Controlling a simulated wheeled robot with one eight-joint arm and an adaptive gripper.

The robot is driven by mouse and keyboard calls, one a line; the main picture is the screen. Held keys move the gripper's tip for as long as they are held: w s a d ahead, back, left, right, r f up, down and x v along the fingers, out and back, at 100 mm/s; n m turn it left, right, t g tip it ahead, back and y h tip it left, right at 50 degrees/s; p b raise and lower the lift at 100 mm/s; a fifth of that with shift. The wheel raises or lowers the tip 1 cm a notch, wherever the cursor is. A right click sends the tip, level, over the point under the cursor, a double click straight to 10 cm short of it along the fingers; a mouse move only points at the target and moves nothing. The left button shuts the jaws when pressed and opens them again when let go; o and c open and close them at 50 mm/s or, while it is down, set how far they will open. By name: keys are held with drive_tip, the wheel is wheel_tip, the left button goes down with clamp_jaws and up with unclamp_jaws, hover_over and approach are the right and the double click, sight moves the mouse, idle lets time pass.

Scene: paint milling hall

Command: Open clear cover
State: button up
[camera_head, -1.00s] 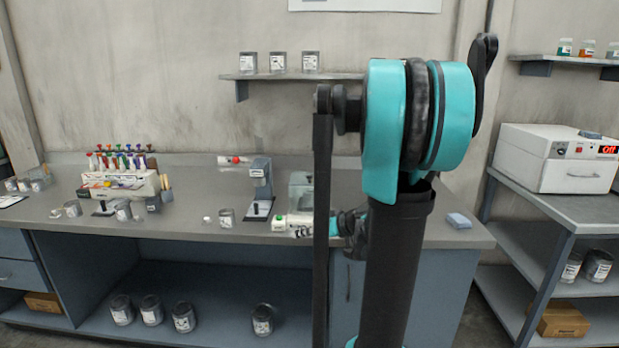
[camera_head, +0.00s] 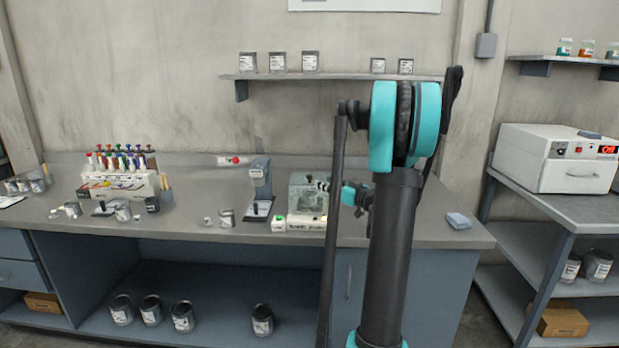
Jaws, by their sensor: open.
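The clear cover (camera_head: 306,196) is a see-through box-like lid on a small white-based machine (camera_head: 305,222) on the bench, just left of my arm. It looks closed, though its edges are small in the picture. My gripper (camera_head: 326,187) is at the upper right of the cover, with dark fingers pointing left. It is open. I cannot tell whether a finger touches the cover. My arm hides part of the bench to the right of the machine.
A grey stand device (camera_head: 260,187) stands close left of the machine. A multicoloured bottle rack (camera_head: 120,180) is farther left. A small blue block (camera_head: 458,221) lies right of my arm. A wall shelf (camera_head: 300,77) with cans hangs above.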

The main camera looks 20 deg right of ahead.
sight(311, 177)
drive_tip(key=x, duration=0.9)
drive_tip(key=shift+w+a, duration=0.15)
drive_tip(key=shift+w, duration=0.1)
clamp_jaws()
